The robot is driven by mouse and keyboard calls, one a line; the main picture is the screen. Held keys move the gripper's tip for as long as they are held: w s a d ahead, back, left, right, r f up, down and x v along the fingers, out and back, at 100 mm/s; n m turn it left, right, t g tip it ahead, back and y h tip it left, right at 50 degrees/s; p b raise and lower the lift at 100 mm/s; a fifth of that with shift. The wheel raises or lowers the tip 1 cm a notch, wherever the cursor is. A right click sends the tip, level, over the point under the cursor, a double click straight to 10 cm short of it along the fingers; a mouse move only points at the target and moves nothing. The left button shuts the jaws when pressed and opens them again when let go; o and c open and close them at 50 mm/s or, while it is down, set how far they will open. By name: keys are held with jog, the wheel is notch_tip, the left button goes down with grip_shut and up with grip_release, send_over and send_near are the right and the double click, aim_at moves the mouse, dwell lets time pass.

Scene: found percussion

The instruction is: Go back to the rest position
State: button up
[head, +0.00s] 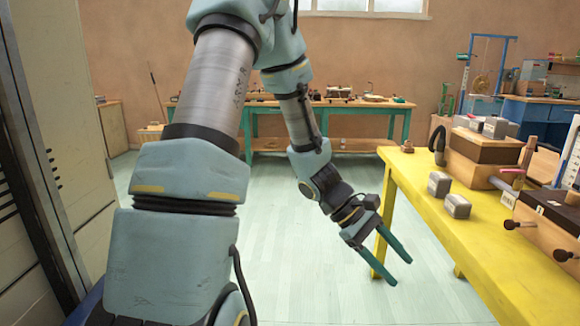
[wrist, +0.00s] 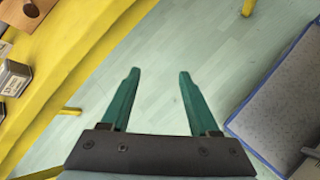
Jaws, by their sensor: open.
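My gripper (head: 401,270) is open and empty, with its two green fingers apart. In the head view it hangs over the floor, just left of the yellow table (head: 428,205), pointing down and to the right. In the wrist view the open fingers of my gripper (wrist: 157,75) have only bare floor between them. My arm comes down from the top of the head view and bends toward the table.
Two grey metal blocks (head: 457,206) sit near the yellow table's left edge, with wooden boxes (head: 483,155) behind. A green-legged bench (head: 310,105) stands at the back wall. A tall cabinet (head: 60,130) is at left. The pale floor (head: 290,260) between is clear.

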jog(key=w+a+r+m+t+y, duration=0.2)
jog(key=a+m+t+y, duration=0.15)
jog(key=a, duration=1.05)
jog(key=w+a+r+m+t+y, duration=0.1)
jog(key=a+r+m+t+y, duration=0.25)
jog(key=a, duration=0.95)
notch_tip(320, 180, up, 12)
jog(key=y+p, duration=0.1)
jog(key=p, duration=1.2)
jog(key=shift+w+a+g, duration=0.15)
jog(key=shift+a+g, duration=0.15)
jog(key=shift+a, duration=0.1)
jog(key=shift+f, duration=0.1)
jog(key=shift+c, duration=0.2)
